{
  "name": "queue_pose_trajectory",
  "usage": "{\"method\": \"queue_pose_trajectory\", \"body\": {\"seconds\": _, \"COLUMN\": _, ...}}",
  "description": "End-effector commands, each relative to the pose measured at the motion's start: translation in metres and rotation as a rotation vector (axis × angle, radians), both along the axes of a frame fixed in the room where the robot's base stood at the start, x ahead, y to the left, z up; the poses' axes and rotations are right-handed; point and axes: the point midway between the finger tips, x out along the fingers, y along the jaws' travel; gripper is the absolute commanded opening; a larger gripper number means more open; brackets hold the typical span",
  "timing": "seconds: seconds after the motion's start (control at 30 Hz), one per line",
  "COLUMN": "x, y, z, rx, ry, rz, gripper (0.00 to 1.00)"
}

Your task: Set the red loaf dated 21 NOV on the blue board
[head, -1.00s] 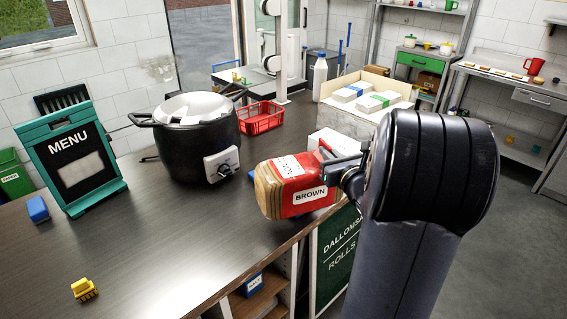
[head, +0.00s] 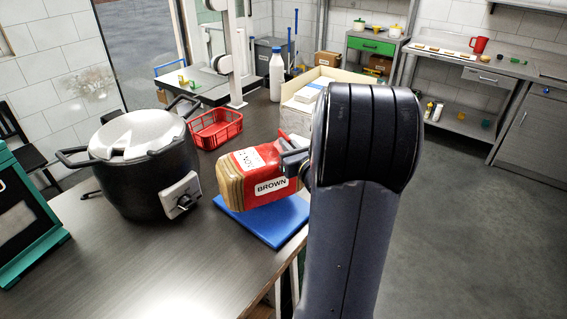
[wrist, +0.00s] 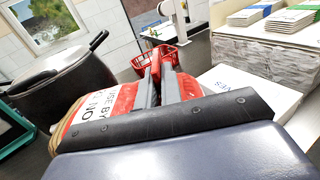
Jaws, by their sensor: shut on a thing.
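The red loaf (head: 256,178) has a white label reading BROWN and a second white label on top. In the wrist view the loaf (wrist: 122,102) shows a label partly reading USE BY and NO; the full date is hidden. My gripper (head: 294,163) is shut on the bagged end of the loaf and holds it lengthwise. It also shows in the wrist view (wrist: 160,85). The blue board (head: 268,220) lies flat on the counter, under and just in front of the loaf in the head view. The loaf appears above the board; the gap is hard to judge.
A black cooker (head: 145,165) stands left of the loaf. A red crate (head: 215,130), a white bottle (head: 276,75) and a box of packets (head: 322,76) stand behind. A green-framed sign (head: 25,225) is at far left. The counter's front edge is close to the board.

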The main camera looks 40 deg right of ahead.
Motion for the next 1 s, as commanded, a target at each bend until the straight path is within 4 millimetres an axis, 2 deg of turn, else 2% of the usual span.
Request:
{"method": "queue_pose_trajectory", "body": {"seconds": 0.17, "x": 0.001, "y": 0.0, "z": -0.01, "rx": 0.002, "ry": -0.003, "rz": 0.001, "gripper": 0.0}}
{"method": "queue_pose_trajectory", "body": {"seconds": 0.5, "x": 0.0, "y": 0.0, "z": -0.045, "rx": 0.001, "ry": -0.003, "rz": 0.001, "gripper": 0.0}}
{"method": "queue_pose_trajectory", "body": {"seconds": 0.97, "x": 0.0, "y": 0.0, "z": -0.051, "rx": -0.001, "ry": -0.005, "rz": 0.001, "gripper": 0.0}}
{"method": "queue_pose_trajectory", "body": {"seconds": 1.0, "x": 0.0, "y": 0.0, "z": -0.05, "rx": 0.0, "ry": -0.002, "rz": 0.001, "gripper": 0.09}}
